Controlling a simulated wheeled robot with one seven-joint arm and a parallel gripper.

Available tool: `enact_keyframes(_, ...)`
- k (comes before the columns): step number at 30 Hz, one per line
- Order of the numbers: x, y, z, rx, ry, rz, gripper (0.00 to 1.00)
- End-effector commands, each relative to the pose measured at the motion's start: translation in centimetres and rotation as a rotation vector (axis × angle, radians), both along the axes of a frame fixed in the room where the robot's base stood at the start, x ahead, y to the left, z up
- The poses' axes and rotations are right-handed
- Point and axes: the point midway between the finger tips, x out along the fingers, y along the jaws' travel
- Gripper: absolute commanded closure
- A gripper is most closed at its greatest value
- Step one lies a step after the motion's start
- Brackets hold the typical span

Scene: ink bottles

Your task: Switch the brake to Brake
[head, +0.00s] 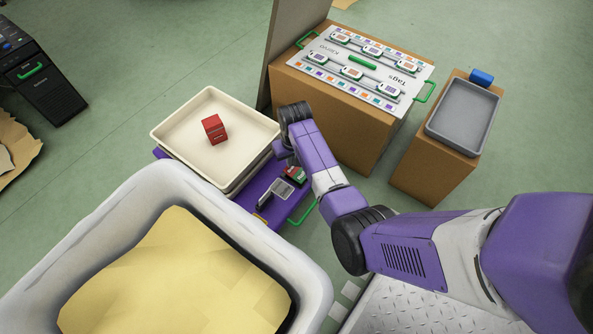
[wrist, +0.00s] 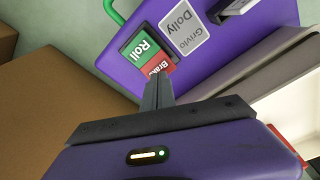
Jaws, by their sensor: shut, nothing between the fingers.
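The brake switch (wrist: 148,55) is a rocker on a purple dolly (wrist: 225,65), with a green half marked Roll and a red half marked Brake. In the head view the switch (head: 296,174) shows beside my arm. My gripper (wrist: 160,82) is shut and empty. Its fingertips are at the lower edge of the red Brake half and cover part of it. I cannot tell whether they touch it, or which half is pressed in. In the head view my gripper is mostly hidden by my wrist.
Cream trays (head: 176,133) stand on the dolly, with a red box (head: 215,129) inside. A green handle (head: 303,210) sticks out of the dolly. A cardboard box with a tag board (head: 330,68) stands behind, and a large padded bin (head: 165,195) is in front.

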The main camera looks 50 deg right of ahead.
Motion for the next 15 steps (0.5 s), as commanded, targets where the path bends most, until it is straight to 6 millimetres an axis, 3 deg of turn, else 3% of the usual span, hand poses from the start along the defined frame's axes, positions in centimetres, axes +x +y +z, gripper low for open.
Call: enact_keyframes(15, 0.0, -0.01, -0.75, 0.0, 0.0, 0.0, 1.0)
